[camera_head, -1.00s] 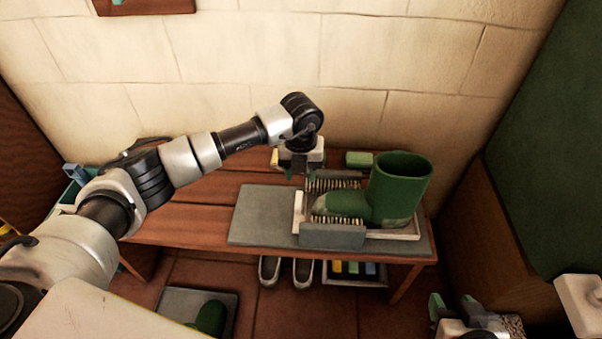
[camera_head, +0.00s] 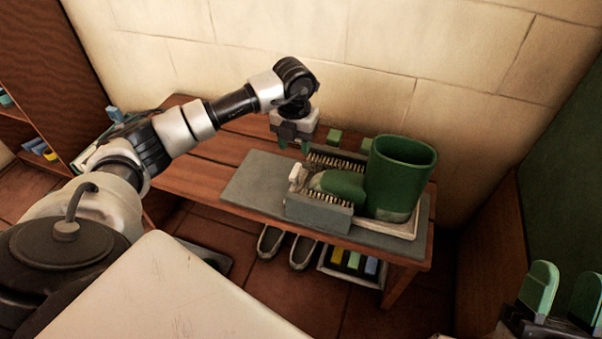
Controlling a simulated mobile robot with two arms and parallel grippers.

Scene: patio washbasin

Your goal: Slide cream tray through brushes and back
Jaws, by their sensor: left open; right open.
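The cream tray (camera_head: 404,231) lies on the grey mat on the bench, with a green boot (camera_head: 396,180) standing on it, toe to the left. The boot's toe and the tray's left part are between two brush blocks; the front brush block (camera_head: 318,213) hides part of the tray, and the rear brush (camera_head: 336,158) stands behind. A cream upright end (camera_head: 296,174) shows at the tray's left. My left gripper (camera_head: 292,147) is open, pointing down, above and behind that end, apart from it. My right gripper (camera_head: 563,290) is open and empty at the lower right, away from the bench.
The grey mat (camera_head: 250,182) covers the wooden bench's (camera_head: 199,172) right part. Grey shoes (camera_head: 286,246) and a crate of coloured items (camera_head: 350,266) are below. A shelf (camera_head: 30,130) stands at left, a wall close behind.

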